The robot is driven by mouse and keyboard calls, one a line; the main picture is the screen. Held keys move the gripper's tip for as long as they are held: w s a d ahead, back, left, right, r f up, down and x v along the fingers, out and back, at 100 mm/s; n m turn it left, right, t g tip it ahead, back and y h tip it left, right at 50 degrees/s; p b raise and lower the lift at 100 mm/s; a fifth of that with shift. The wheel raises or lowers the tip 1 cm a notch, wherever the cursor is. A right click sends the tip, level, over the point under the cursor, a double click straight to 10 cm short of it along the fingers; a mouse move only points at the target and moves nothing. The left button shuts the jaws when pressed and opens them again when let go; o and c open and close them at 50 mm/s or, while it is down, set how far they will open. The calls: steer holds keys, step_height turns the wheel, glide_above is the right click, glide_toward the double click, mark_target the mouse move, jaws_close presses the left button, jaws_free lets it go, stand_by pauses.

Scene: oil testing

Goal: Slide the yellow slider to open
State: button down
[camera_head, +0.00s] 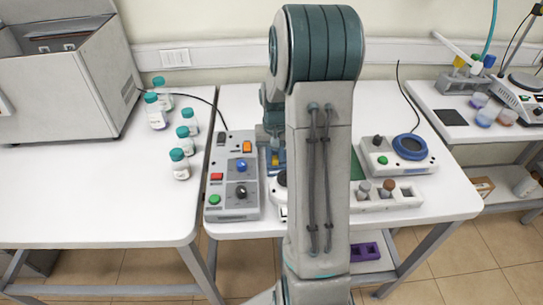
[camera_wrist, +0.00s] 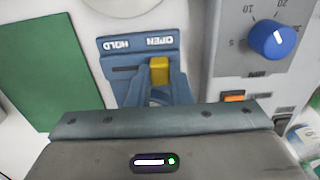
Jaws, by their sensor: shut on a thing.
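In the wrist view, the yellow slider (camera_wrist: 159,70) sits at the right part of a slot in a blue panel (camera_wrist: 112,57). The panel carries the words HOLD on the left and OPEN on the right, and the slider is below the word OPEN. The slot shows empty to the slider's left. My gripper (camera_wrist: 158,82) is shut on the yellow slider, with its blue-grey fingers reaching in from below. In the head view, my arm hides most of the panel and the gripper.
A grey control box (camera_head: 232,175) with knobs and buttons stands left of my arm; its blue dial (camera_wrist: 275,40) is close on the right in the wrist view. A green mat (camera_wrist: 45,75) lies left of the panel. Several teal-capped bottles (camera_head: 180,165) stand on the left table.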

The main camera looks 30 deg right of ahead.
mark_target(273, 158)
steer(key=shift+w+a, duration=0.1)
steer(key=shift+a, duration=0.05)
steer(key=c, duration=1.6)
jaws_free()
steer(key=shift+o, duration=1.4)
steer(key=shift+a, duration=0.2)
steer(key=shift+d, duration=0.1)
steer(key=shift+r, duration=0.1)
steer(key=shift+d+r, duration=0.1)
steer(key=shift+r, duration=0.1)
step_height(273, 158, up, 13)
steer(key=b, duration=0.1)
steer(key=shift+r, duration=0.15)
steer(key=shift+a, duration=0.2)
